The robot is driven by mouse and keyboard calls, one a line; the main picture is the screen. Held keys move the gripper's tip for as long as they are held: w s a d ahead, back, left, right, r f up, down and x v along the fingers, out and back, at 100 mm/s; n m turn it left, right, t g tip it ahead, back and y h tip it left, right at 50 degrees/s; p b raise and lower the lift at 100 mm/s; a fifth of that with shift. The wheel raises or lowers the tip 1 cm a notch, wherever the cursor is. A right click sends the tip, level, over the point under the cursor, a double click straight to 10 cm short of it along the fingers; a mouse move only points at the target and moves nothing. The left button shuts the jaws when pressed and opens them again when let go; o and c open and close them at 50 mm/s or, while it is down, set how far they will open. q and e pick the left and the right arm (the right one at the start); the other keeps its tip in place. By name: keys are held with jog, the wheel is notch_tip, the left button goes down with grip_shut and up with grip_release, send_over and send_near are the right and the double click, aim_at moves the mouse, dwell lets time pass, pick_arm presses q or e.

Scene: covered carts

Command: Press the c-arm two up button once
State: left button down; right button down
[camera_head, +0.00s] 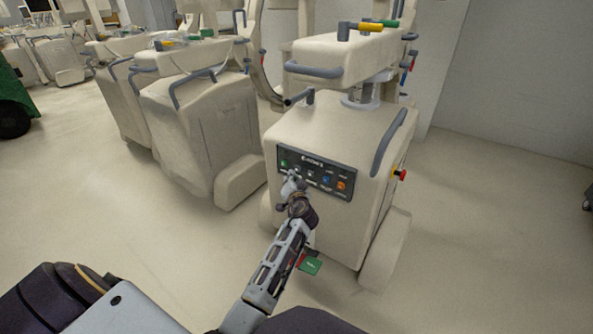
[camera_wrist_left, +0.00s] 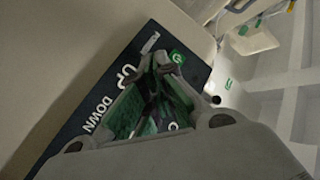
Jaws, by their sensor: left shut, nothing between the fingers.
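The c-arm cart (camera_head: 330,135) stands in the middle of the head view, beige with grey handles. Its dark control panel (camera_head: 343,190) carries a row of small buttons, with green at the left and blue and orange at the right. My left gripper (camera_head: 291,184) is shut and empty, its tips at the left part of the panel. In the left wrist view the gripper (camera_wrist_left: 160,62) is over the panel (camera_wrist_left: 75,135), beside the labels UP and DOWN and a green power mark. The up button is hidden behind the fingers; I cannot tell whether they touch it.
Another beige cart (camera_head: 205,125) stands close on the left. A green tag (camera_head: 310,266) shows low beside my arm. The floor (camera_head: 480,220) at the right is clear.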

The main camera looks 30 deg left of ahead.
pick_arm(q)
jog(key=shift+w+b, duration=0.65)
jog(key=shift+w, duration=0.3)
dwell(1.8)
jog(key=shift+s+d, duration=0.1)
dwell(0.3)
jog(key=shift+s, duration=0.85)
jog(key=shift+s+p, duration=0.15)
jog(key=shift+p, duration=0.15)
jog(key=shift+s+a+p, duration=0.15)
jog(key=shift+s+p, duration=0.15)
jog(key=shift+s, duration=0.9)
jog(key=shift+s+a+p, duration=0.15)
jog(key=shift+s+p, duration=0.15)
jog(key=shift+s, duration=0.85)
